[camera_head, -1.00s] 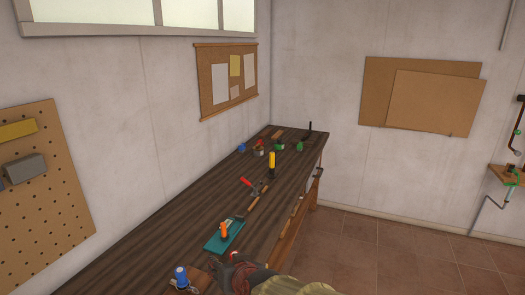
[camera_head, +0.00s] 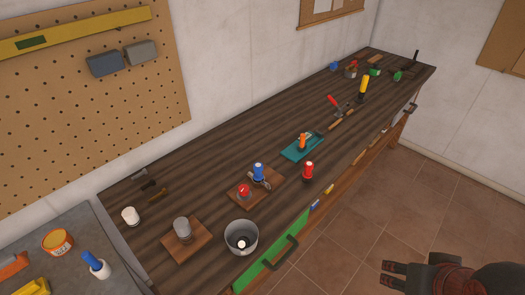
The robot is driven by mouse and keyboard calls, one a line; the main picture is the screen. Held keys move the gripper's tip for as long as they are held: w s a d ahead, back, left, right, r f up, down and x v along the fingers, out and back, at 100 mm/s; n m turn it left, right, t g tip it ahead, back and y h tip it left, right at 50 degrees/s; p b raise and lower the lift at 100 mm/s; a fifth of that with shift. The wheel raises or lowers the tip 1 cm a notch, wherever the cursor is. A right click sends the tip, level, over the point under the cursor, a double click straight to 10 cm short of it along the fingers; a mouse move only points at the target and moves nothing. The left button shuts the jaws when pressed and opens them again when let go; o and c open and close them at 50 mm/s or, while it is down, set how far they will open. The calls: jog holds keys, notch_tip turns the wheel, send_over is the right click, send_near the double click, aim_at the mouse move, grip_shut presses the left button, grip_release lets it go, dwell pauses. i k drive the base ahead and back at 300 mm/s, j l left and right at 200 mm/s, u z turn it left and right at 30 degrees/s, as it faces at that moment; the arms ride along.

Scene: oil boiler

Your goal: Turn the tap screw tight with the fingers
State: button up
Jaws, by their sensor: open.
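I cannot pick out the tap screw with certainty; the small parts on the bench are too small to tell. A wooden board (camera_head: 268,183) on the dark workbench (camera_head: 225,150) bears a small red-topped part (camera_head: 243,190) and a blue-topped part (camera_head: 258,172). A second board (camera_head: 202,241) bears a grey cylinder (camera_head: 181,228). My gripper (camera_head: 387,274) is at the lower right, over the tiled floor beside the bench. It is open and empty, apart from everything on the bench.
A metal bucket (camera_head: 241,238) and a red-capped bottle (camera_head: 308,171) stand near the bench's front edge. A green drawer front (camera_head: 268,262) with a dark handle is below. A teal tray (camera_head: 300,148) lies farther back. The floor at right is clear.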

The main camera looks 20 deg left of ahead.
aim_at(244, 189)
jog(key=u, duration=1.1)
